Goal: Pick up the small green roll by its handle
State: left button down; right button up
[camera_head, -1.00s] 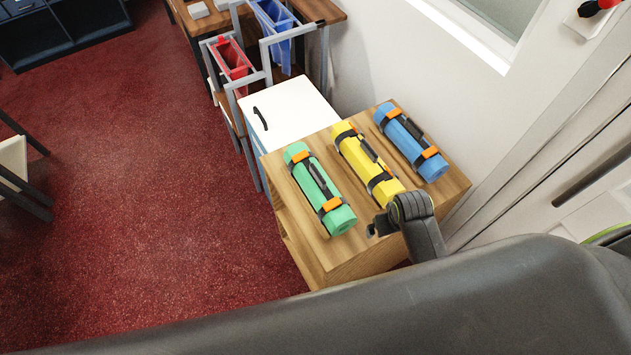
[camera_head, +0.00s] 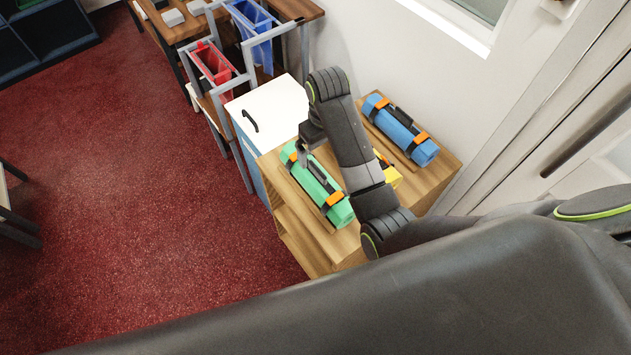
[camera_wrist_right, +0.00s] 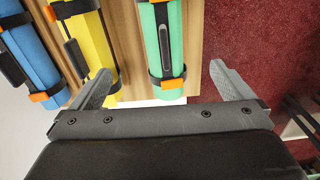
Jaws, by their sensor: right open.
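The green roll (camera_head: 318,186) lies on the wooden counter (camera_head: 294,222), with dark straps, orange clips and a dark handle (camera_head: 318,172) along its top. In the right wrist view the green roll (camera_wrist_right: 175,45) shows with its handle (camera_wrist_right: 164,48) up. My right gripper (camera_head: 305,152) is over the far end of the green roll, partly hidden by its own wrist. In the right wrist view its two fingers (camera_wrist_right: 166,82) are wide apart and empty, with the roll's end seen between them. My left gripper is not in view.
A yellow roll (camera_head: 387,174), mostly hidden by my right arm, lies beside the green one. A blue roll (camera_head: 401,129) lies farther right. A white cabinet (camera_head: 270,108) adjoins the counter. A wall and door are at the right; red carpet is open at the left.

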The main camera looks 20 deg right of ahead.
jog(key=a+r, duration=0.1)
jog(key=b, duration=0.4)
send_near(317, 177)
jog(key=shift+w+d+f, duration=0.2)
jog(key=shift+w+d, duration=0.05)
jog(key=shift+w, duration=0.05)
notch_tip(317, 177, down, 5)
jog(key=shift+f+p, duration=0.2)
jog(key=shift+p, duration=0.4)
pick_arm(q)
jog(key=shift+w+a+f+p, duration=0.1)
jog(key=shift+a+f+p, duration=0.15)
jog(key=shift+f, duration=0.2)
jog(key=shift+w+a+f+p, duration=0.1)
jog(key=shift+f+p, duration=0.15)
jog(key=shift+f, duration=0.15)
pick_arm(e)
jog(key=shift+w+f, duration=0.2)
jog(key=shift+f, duration=2.9)
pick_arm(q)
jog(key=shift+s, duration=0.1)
pick_arm(e)
jog(key=c, duration=1.1)
jog(key=shift+r, duration=0.1)
